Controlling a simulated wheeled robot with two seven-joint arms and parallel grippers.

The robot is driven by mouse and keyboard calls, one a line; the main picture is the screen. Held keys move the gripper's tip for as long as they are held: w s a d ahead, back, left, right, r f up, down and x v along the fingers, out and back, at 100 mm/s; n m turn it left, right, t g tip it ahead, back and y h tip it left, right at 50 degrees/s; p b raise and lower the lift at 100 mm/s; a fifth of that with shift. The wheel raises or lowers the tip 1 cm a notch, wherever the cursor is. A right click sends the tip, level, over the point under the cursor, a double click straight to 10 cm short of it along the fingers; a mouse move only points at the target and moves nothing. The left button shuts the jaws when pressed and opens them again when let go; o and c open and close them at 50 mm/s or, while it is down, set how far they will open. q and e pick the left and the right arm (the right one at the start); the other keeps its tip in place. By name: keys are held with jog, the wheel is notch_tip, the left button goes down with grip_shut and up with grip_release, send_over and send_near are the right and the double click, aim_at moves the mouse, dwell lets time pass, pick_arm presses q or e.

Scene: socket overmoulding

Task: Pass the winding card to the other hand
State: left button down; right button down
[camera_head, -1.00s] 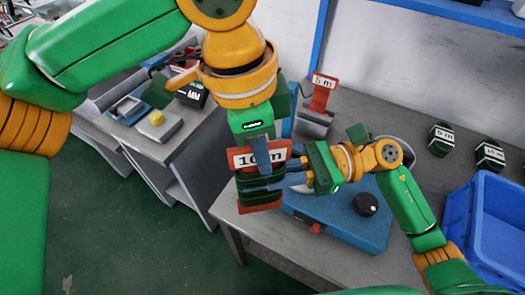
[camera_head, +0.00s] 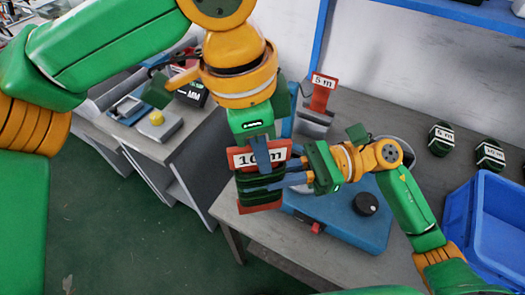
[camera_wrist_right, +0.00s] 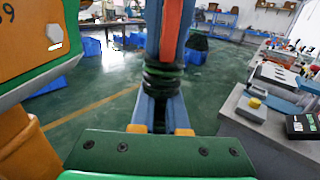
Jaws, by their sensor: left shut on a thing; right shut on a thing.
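The winding card is red with a white "10 m" label and dark green cable wound around its middle; it shows in the head view (camera_head: 245,157) and edge-on in the right wrist view (camera_wrist_right: 171,30). My left gripper (camera_head: 262,158) comes from above and is shut on the card's upper part. My right gripper (camera_head: 268,184) comes from the right and is shut on the card around the wound middle; its fingers also show in the right wrist view (camera_wrist_right: 160,112). The card hangs upright in both grippers, in front of the bench's edge.
A blue machine with a black knob (camera_head: 366,204) sits on the grey bench beneath my right arm. A red "5 m" card (camera_head: 322,93) stands behind it. Two dark labelled coils (camera_head: 490,154) and a blue crate (camera_head: 490,225) are at right. A side table (camera_head: 150,150) is at left.

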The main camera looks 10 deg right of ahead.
jog(key=shift+s, duration=0.1)
dwell(0.3)
jog(key=c, duration=0.8)
grip_release()
jog(key=shift+c, duration=0.2)
